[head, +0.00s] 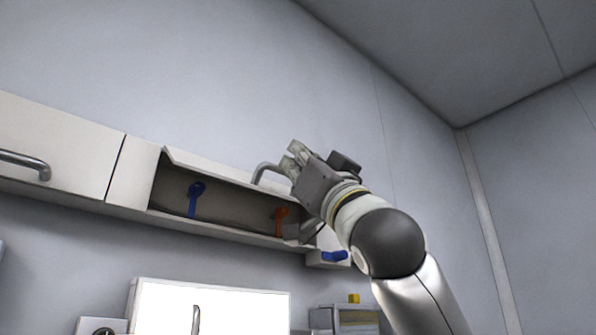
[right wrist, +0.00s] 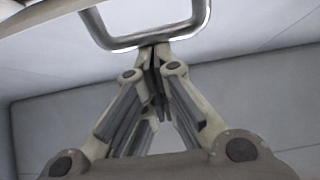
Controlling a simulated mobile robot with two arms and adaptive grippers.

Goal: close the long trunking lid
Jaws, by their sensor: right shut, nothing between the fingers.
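The long trunking (head: 230,237) runs along the wall, and one section stands open. Its pale lid (head: 215,170) is raised at the top of the opening and seen nearly edge-on. A grey bar handle (head: 262,170) sticks out from the lid; it also shows across the top of the right wrist view (right wrist: 150,40). My right gripper (head: 294,152) is beside the handle at the lid's right end. In the right wrist view its fingers (right wrist: 153,58) are shut with nothing between them, their tips close to the handle bar. Whether they touch it I cannot tell. My left gripper is out of view.
Inside the opening are a blue lever (head: 194,198) and an orange lever (head: 280,218). A closed panel with a handle (head: 30,163) is at the left. A blue item (head: 335,256) is below right. A bright white panel (head: 210,305) stands below.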

